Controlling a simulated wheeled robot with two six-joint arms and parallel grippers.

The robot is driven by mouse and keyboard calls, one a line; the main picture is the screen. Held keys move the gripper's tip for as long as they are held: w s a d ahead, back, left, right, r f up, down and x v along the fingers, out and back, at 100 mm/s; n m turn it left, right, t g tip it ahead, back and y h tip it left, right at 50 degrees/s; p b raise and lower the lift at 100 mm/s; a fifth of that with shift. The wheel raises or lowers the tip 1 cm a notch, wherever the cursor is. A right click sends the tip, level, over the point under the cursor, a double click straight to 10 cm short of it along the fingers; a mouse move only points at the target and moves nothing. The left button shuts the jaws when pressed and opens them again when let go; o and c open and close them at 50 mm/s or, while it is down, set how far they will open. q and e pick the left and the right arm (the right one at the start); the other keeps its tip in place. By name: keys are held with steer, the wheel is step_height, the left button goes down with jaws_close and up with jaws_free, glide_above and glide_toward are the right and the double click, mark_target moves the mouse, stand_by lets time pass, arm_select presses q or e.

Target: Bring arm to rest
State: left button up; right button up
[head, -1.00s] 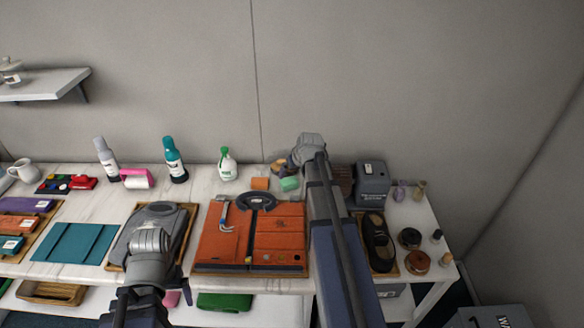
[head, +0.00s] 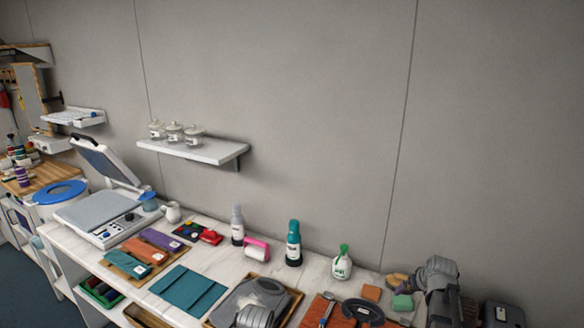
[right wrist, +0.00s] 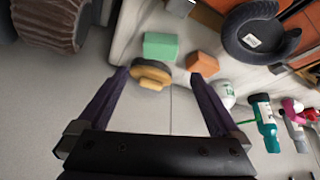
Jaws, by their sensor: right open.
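My right arm reaches in at the lower right of the head view, its gripper (head: 437,270) over the back of the white table. In the right wrist view the right gripper (right wrist: 160,82) is open, with two dark fingers apart and nothing held. A round yellow-and-black brush or pad (right wrist: 151,73) shows beyond and between the fingertips. A green block (right wrist: 160,46) and an orange block (right wrist: 202,63) lie close by.
The table (head: 225,262) carries a teal bottle (head: 293,245), a green-and-white spray bottle (head: 342,263), a pink-handled roller (head: 257,250) and teal folded cloth (head: 188,290). A heat press (head: 105,215) stands open at left. A wall shelf (head: 195,150) holds jars. The wall is close behind.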

mark_target(403, 300)
steer(key=b+x, duration=0.8)
steer(key=x, duration=0.2)
steer(key=shift+w+f, duration=0.1)
steer(key=shift+f, duration=0.2)
steer(key=shift+r, duration=0.1)
